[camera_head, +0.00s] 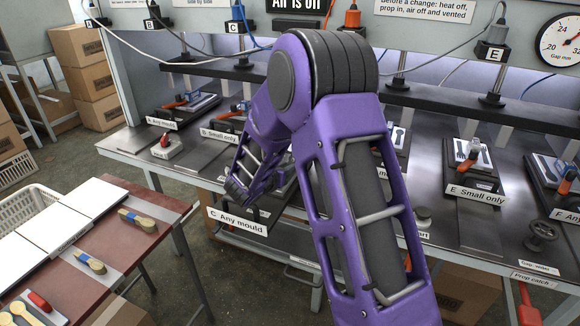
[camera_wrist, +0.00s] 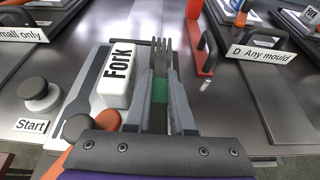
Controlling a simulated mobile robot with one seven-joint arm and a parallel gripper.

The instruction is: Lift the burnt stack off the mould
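A dark, brownish fork shape (camera_wrist: 162,54), possibly the burnt stack, shows in the wrist view with its tines pointing away from me. A green band (camera_wrist: 159,90) crosses it lower down. My gripper (camera_wrist: 160,82) has one grey finger on each side of the green band. I cannot tell whether the fingers press on it or stand just clear. I cannot tell whether the stack touches the mould below. In the head view my purple arm hides the gripper and most of station C, whose sign reads "C: Any mould" (camera_head: 238,221).
A white block marked "Fork" (camera_wrist: 117,77) stands close left of my gripper. A round knob (camera_wrist: 38,93) is at far left. Other press stations, including E (camera_head: 473,165), line the metal bench. A side table (camera_head: 125,240) holds wooden utensils.

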